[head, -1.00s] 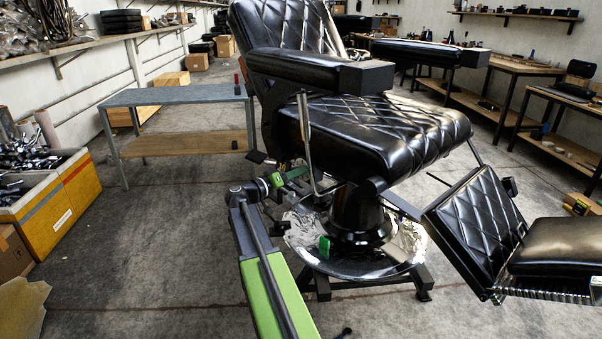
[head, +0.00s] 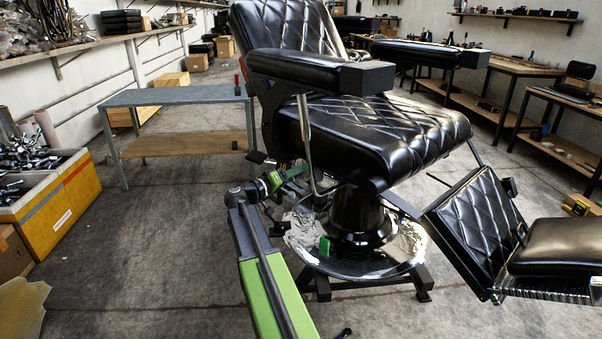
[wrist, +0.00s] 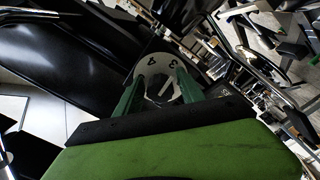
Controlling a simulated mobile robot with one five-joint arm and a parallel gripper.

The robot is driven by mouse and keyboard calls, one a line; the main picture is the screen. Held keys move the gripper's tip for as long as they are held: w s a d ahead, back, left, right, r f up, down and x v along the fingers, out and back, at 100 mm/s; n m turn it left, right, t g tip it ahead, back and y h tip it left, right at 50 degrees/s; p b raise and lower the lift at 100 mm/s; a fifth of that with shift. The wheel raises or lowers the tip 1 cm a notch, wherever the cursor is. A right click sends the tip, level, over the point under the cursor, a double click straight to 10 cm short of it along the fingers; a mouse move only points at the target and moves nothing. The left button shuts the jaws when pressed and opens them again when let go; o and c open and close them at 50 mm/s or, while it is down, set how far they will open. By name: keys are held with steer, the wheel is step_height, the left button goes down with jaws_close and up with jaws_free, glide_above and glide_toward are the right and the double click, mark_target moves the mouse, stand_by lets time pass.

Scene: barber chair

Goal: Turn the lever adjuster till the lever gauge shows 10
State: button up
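The metal lever (head: 308,145) stands nearly upright beside the black barber chair's seat, below the armrest, in the head view. My gripper (head: 292,178) is at the lever's lower part, left of the chair's column. In the wrist view, my two green fingers (wrist: 160,88) stand apart with a visible gap. A pale gauge plate (wrist: 152,65) with dark digits, seemingly 3 and 4, lies just beyond the fingertips. A dark round part with a light pointer-like strip (wrist: 163,87) shows between the fingers. I cannot tell whether the fingers touch it, or read the gauge's value.
The barber chair (head: 385,135) fills the middle, its armrest (head: 315,70) above my gripper. Its shiny round base (head: 355,262) is below. A grey table (head: 175,97) and yellow bins (head: 75,190) stand left.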

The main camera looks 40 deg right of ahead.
steer(key=shift+o, duration=0.2)
steer(key=shift+d, duration=0.1)
steer(key=w+a, duration=0.1)
steer(key=a, duration=1.6)
steer(key=shift+w+a+f, duration=0.2)
steer(key=shift+w, duration=0.2)
